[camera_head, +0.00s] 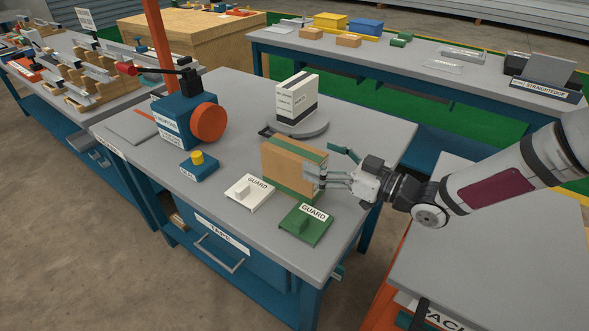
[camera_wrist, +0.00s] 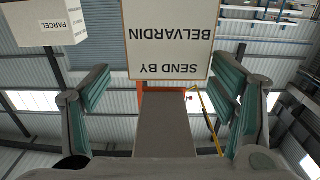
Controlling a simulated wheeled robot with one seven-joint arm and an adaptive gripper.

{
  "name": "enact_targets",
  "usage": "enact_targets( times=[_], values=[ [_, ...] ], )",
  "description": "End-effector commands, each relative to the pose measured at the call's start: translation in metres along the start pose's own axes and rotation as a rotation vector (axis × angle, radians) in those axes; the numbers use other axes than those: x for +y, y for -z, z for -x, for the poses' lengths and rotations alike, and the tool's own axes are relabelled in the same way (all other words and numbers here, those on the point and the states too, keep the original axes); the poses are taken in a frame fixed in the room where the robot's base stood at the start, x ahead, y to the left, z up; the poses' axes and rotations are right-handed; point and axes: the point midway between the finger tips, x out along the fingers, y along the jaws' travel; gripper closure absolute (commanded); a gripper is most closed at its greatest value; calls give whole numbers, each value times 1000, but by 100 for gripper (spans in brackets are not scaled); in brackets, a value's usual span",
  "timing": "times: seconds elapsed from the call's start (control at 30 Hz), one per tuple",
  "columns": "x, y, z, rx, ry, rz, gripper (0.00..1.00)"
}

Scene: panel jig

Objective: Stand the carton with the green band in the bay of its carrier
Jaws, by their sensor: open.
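The tan carton with a green band (camera_head: 288,170) stands upright near the front right of the grey bench. Green shows along its top and at its foot; I cannot tell whether the lower green belongs to a carrier. My gripper (camera_head: 334,167) is open at the carton's right end, and its near finger overlaps the carton in this view. In the wrist view my gripper (camera_wrist: 168,82) shows its green-padded fingers spread apart with nothing clamped. A pale face reading "SEND BY BELVARDIN" (camera_wrist: 170,40) appears upside down beyond them; I cannot tell what it belongs to.
A white carton with a dark band (camera_head: 296,97) stands on a round grey turntable (camera_head: 308,130) behind. White (camera_head: 250,193) and green (camera_head: 306,222) guards lie in front. A blue machine with an orange disc (camera_head: 208,121) and a yellow-button box (camera_head: 199,167) stand left.

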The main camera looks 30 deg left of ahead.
Motion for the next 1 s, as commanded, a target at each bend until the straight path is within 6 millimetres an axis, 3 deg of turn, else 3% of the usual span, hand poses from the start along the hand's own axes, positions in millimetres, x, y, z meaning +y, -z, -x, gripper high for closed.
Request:
enact_targets(
  times=[0.23,0.53,0.83,1.0],
  values=[
    [-2,-1,-18,0,2,0,22],
    [-6,-4,-57,0,1,0,22],
    [-5,-4,-62,0,-1,-1,22],
    [-6,-4,-61,0,-1,0,58]
  ],
)
